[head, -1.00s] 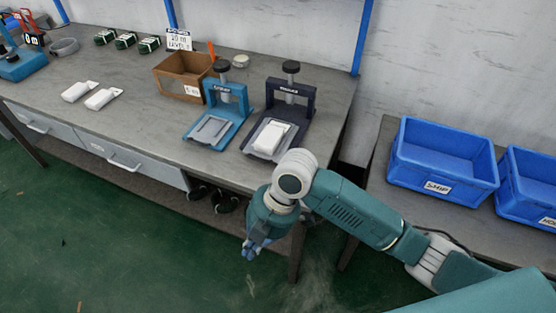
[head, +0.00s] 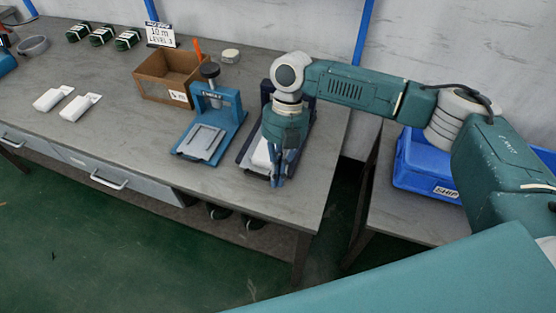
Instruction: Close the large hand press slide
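Two hand presses stand side by side on the bench, and I cannot read which is labelled large. The dark press (head: 250,161) has its slide out toward the front edge, with a white piece (head: 262,155) on it. My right arm covers most of its frame and knob. My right gripper (head: 279,182) points down at the front right of this slide, beside the white piece; I cannot tell whether it touches, or how far its fingers are apart. The blue press (head: 228,100) stands to the left with its grey slide plate (head: 202,141) empty and forward. My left gripper is out of view.
Two white pieces (head: 75,108) lie at left on the bench (head: 130,145). A blue bin (head: 420,180) sits on the right-hand table, partly behind my arm. The bench between the white pieces and the blue press is clear.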

